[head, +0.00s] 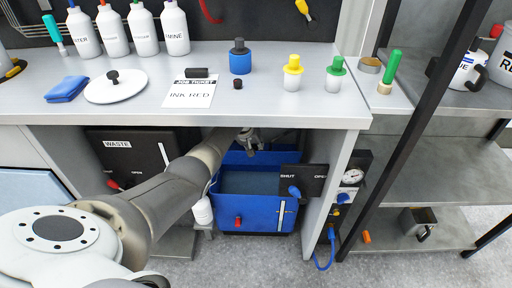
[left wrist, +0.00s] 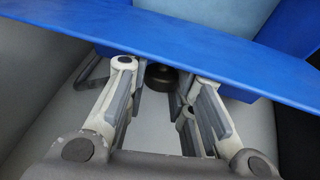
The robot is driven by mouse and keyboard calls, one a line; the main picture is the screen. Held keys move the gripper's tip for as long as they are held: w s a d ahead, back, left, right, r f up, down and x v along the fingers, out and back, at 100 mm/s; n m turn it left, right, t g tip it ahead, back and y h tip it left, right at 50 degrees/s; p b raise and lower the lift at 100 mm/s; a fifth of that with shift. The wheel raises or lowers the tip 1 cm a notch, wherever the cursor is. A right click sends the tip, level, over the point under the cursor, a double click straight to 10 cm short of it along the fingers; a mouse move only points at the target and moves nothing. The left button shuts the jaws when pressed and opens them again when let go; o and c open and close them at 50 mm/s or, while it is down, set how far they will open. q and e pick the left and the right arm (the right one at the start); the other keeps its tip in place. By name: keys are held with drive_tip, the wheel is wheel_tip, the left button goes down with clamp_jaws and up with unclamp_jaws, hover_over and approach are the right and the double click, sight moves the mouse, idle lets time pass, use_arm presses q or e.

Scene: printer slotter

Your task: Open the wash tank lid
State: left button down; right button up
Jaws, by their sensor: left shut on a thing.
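The blue wash tank (head: 259,221) stands under the bench, and I see into its grey-blue inside from above. Its blue lid (head: 235,158) appears raised and tilted at the tank's back, partly hidden by my arm. My left gripper (head: 249,148) is at the lid, under the bench top. In the left wrist view, the blue panel (left wrist: 190,45) crosses above the fingers. My left gripper (left wrist: 157,78) is closed around a dark round knob (left wrist: 162,76) just below the panel's edge; the exact contact is partly hidden. My right gripper is not in view.
The bench top (head: 135,122) hangs low over my left arm. A dark SHUT/OPEN panel (head: 310,174) with a blue handle is right of the tank. A dark WASTE panel (head: 132,158) is left. A white bottle (head: 202,212) stands close to the tank's left side.

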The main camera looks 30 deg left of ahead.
use_arm(q)
drive_tip(key=c, duration=1.2)
unclamp_jaws()
drive_tip(key=shift+v, duration=3.75)
drive_tip(key=shift+s, duration=0.1)
